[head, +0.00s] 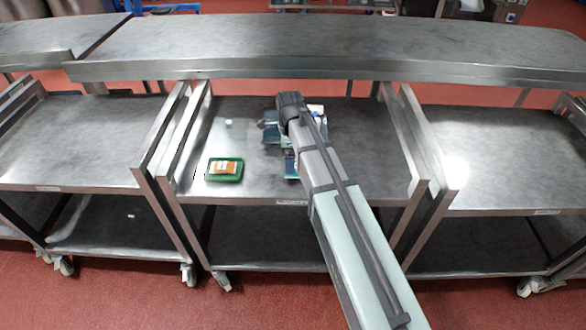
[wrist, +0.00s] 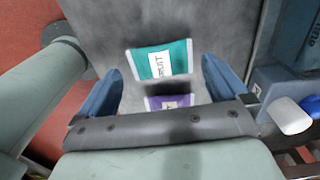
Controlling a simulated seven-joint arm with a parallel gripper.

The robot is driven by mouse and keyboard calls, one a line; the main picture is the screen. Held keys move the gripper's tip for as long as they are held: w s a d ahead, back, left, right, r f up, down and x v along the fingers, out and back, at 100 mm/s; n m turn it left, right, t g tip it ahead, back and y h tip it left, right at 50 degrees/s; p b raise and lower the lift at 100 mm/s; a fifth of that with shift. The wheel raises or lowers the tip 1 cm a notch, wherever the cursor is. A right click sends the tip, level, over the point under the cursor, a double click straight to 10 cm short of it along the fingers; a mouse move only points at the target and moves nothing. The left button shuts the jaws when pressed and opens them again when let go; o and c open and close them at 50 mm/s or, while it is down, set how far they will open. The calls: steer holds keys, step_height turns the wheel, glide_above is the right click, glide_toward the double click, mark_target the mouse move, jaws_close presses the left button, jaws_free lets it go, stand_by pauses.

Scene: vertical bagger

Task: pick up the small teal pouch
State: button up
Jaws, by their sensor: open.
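The small teal pouch (wrist: 162,60) lies on a grey metal surface in the wrist view, with a white printed label facing up. My gripper (wrist: 163,72) is open, with one blue finger to the left of the teal pouch and the other to its right. Nothing is held; I cannot tell how high the fingers are above the surface. A purple pouch (wrist: 170,101) with a white label lies nearer the gripper's palm, partly hidden by it. In the head view my arm hides most of this area.
A green tray or pouch with an orange and white face (head: 225,169) lies left of my arm on the middle cart's top shelf (head: 250,187). Raised side rails (head: 413,140) flank that shelf. A long steel table (head: 330,45) stands behind.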

steer(key=shift+f, duration=2.25)
steer(key=c, duration=0.8)
